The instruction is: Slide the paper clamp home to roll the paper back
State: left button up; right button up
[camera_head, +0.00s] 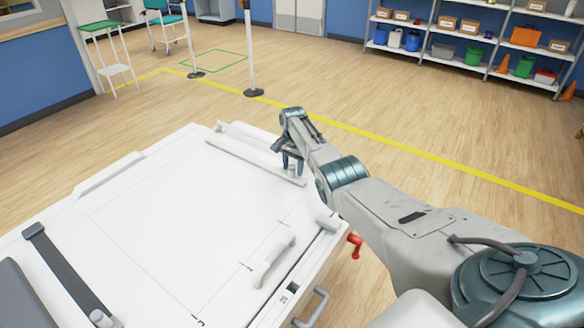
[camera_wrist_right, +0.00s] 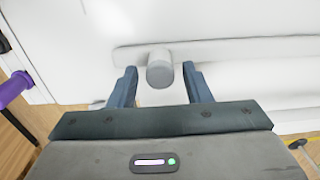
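A long light-grey bar (camera_head: 245,158), which looks like the paper clamp, lies across the far part of the white table. A short round grey knob (camera_head: 291,169) stands near its right end. My right gripper (camera_head: 290,160) is over that end. In the right wrist view, the gripper (camera_wrist_right: 160,84) is open, its fingers apart on either side of the knob (camera_wrist_right: 160,70), with a gap on each side. The bar (camera_wrist_right: 225,50) runs behind the knob. No loose paper can be made out; thin printed lines mark the white top. My left gripper is out of view.
The white table top (camera_head: 160,230) is mostly clear. A dark strip with a pale knob (camera_head: 70,275) lies at its left, and a raised white handle (camera_head: 273,258) at its right. A red lever (camera_head: 355,244) sticks out at the right edge. Shelves (camera_head: 470,40) stand far back.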

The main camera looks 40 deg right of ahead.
jog(key=shift+a+r, duration=0.1)
jog(key=shift+r, duration=0.05)
notch_tip(320, 180, up, 10)
jog(key=shift+f, duration=0.25)
jog(key=shift+r, duration=0.45)
